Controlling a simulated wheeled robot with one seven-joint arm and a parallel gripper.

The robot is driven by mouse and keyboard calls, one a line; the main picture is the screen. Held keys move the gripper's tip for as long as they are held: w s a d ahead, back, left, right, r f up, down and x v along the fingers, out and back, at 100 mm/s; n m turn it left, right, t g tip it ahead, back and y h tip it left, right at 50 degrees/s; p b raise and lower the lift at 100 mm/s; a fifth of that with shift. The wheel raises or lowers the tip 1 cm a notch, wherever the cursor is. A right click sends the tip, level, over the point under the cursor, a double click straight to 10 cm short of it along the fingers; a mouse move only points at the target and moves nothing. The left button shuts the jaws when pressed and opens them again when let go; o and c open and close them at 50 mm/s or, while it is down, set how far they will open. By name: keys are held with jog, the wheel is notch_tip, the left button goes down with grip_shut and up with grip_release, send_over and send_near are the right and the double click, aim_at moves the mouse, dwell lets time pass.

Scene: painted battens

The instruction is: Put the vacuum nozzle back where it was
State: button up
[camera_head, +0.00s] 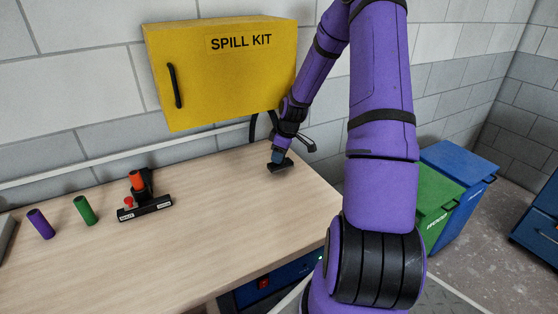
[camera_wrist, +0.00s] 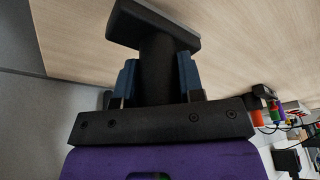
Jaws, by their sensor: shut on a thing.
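The vacuum nozzle is black, with a flat wide foot and a thick neck. In the head view its foot (camera_head: 281,167) is at the back right of the wooden bench (camera_head: 200,230), low over the top; I cannot tell whether it touches. In the wrist view the nozzle (camera_wrist: 155,28) sticks out between the blue fingers. My gripper (camera_head: 278,156) is shut on its neck; the grip also shows in the wrist view (camera_wrist: 157,78). My forearm slopes down to it past the cabinet's right side.
A yellow spill kit cabinet (camera_head: 222,75) hangs on the wall just left of my forearm. A purple cylinder (camera_head: 41,224), a green cylinder (camera_head: 84,210) and a black holder (camera_head: 146,208) with an orange cylinder (camera_head: 137,180) stand at left. The bench middle is clear. Bins (camera_head: 457,176) stand right.

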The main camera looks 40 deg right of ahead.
jog(key=shift+f, duration=1.15)
jog(key=shift+f, duration=0.1)
jog(key=o, duration=1)
jog(key=shift+c, duration=0.2)
